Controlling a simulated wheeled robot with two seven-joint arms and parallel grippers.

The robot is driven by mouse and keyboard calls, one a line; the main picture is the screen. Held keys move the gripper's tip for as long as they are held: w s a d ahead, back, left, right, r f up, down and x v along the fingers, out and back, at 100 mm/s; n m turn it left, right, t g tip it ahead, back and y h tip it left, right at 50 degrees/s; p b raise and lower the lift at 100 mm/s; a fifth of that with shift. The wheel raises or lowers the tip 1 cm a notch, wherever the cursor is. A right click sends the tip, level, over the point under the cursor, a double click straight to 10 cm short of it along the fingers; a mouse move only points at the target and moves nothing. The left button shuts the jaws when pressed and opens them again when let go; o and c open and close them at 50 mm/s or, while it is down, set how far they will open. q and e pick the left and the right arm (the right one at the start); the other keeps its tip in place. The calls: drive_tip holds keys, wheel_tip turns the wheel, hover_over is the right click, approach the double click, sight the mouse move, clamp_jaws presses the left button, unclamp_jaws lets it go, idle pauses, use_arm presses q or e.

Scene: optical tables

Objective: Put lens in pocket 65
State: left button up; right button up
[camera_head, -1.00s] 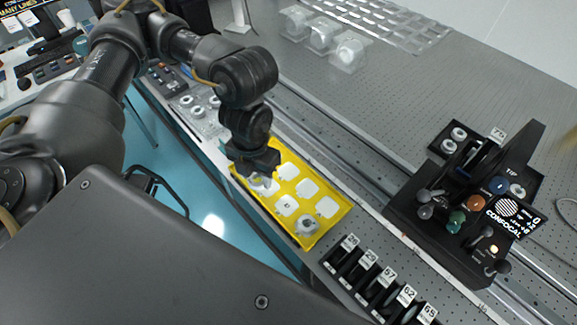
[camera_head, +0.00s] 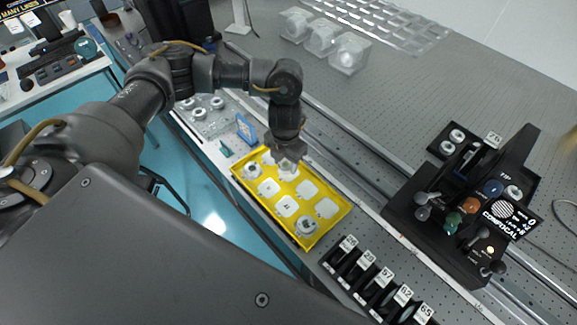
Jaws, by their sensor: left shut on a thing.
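My left gripper (camera_head: 288,158) is over the far side of the yellow tray (camera_head: 338,219). It is shut on a small pale thing, apparently a lens (camera_head: 287,169), partly hidden by the fingers; whether it touches the tray is unclear. Another round mounted piece (camera_head: 252,171) sits in the tray's left corner, and one (camera_head: 308,226) in its near right corner. The black rack of labelled pockets stands at the bottom right. Pocket 65 (camera_head: 420,318) is at its right end, cut by the frame edge. My right gripper is not in view.
Clear boxes (camera_head: 350,54) stand at the back. A small blue frame (camera_head: 246,129) stands behind the tray. The perforated table is mostly clear.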

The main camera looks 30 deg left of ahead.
sight(289, 166)
use_arm(q)
drive_tip(key=shift+w+d+f, duration=0.1)
drive_tip(key=shift+w+f, duration=0.55)
drive_tip(key=shift+f, duration=0.05)
drive_tip(key=shift+w+f, duration=0.1)
drive_tip(key=shift+f, duration=1.55)
drive_tip(key=shift+f, duration=0.2)
drive_tip(key=o, duration=1)
drive_tip(key=shift+r, duration=0.5)
wheel_tip(289, 166, up, 11)
drive_tip(key=shift+r, duration=0.2)
